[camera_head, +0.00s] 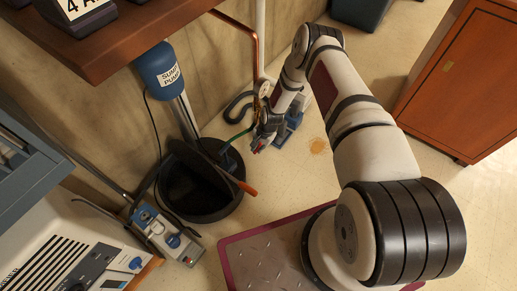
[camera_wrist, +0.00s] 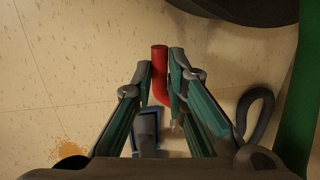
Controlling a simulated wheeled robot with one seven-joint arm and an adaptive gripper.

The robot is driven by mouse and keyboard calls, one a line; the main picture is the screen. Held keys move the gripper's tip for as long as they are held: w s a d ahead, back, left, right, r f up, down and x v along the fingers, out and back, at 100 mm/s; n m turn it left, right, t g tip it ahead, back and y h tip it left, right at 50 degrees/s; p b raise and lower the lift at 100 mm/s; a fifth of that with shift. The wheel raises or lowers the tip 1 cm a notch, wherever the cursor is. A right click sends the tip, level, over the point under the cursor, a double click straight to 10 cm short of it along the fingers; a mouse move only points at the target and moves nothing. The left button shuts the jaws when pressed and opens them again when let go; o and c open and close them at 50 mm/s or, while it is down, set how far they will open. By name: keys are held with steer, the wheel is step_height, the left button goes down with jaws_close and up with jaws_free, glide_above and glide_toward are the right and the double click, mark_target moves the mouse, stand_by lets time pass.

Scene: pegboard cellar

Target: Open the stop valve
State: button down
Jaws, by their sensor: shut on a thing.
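A red bar-like handle (camera_wrist: 159,65), which I take for the stop valve's lever, stands between the fingertips of my gripper (camera_wrist: 161,72) in the wrist view. Both fingers close on its sides. In the head view my gripper (camera_head: 262,142) is low near the wall, with a small red end (camera_head: 256,151) showing at its tip. The valve body is hidden by my gripper and arm. A copper pipe (camera_head: 254,50) comes down the wall towards that spot.
A black sump pit (camera_head: 215,207) with an orange-handled tool (camera_head: 240,185) is left of my gripper. A blue object (camera_head: 290,130) stands behind it; a grey hose loop (camera_wrist: 262,100) is beside it. A wooden cabinet (camera_head: 462,75) stands right. A maroon-edged mat (camera_head: 262,255) lies in front.

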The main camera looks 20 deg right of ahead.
steer(key=shift+d+r+y, duration=0.1)
steer(key=shift+d+y, duration=0.05)
steer(key=shift+y, duration=0.15)
steer(key=c, duration=1.6)
jaws_free()
